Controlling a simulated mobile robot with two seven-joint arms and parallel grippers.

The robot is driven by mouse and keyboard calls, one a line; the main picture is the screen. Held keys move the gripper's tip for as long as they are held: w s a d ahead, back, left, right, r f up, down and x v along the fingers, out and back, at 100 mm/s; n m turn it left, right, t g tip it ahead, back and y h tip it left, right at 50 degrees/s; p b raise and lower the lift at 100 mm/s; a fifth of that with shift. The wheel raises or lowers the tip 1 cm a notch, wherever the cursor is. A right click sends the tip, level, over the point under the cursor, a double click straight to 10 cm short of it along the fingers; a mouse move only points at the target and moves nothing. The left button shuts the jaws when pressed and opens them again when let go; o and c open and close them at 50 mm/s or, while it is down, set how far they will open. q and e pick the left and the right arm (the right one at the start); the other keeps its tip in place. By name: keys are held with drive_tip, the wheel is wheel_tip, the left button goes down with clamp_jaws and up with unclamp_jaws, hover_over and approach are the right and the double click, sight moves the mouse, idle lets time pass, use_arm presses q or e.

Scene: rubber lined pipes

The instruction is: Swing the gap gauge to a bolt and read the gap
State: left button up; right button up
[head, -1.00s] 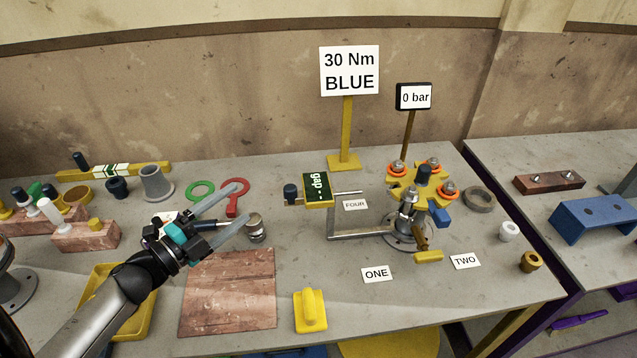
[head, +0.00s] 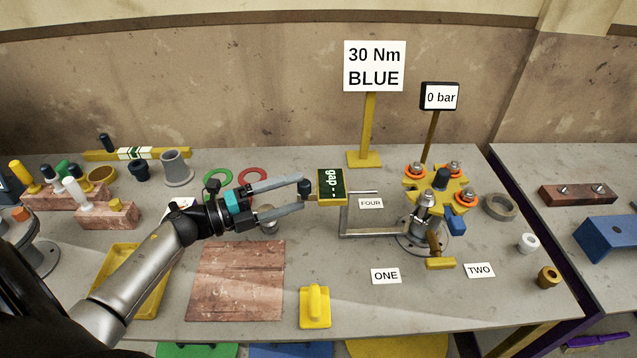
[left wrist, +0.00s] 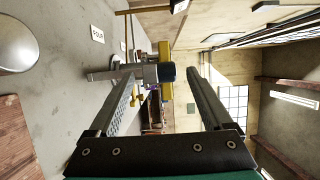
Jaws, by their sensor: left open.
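The gap gauge (head: 332,187) is a yellow box with a dark green face reading "gap - -". In the left wrist view the knob (left wrist: 167,73) shows between the finger ends; contact cannot be told. My right gripper is not in view.
Labels ONE (head: 385,276), TWO (head: 479,270) and FOUR (head: 370,203) lie around the flange stand. A "30 Nm BLUE" sign (head: 375,66) and a "0 bar" gauge (head: 440,97) stand behind. A reddish mat (head: 235,280) and a yellow block (head: 314,308) lie in front.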

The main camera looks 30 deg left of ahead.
sight(318, 186)
use_arm(q)
drive_tip(key=shift+x, duration=3.15)
clamp_jaws()
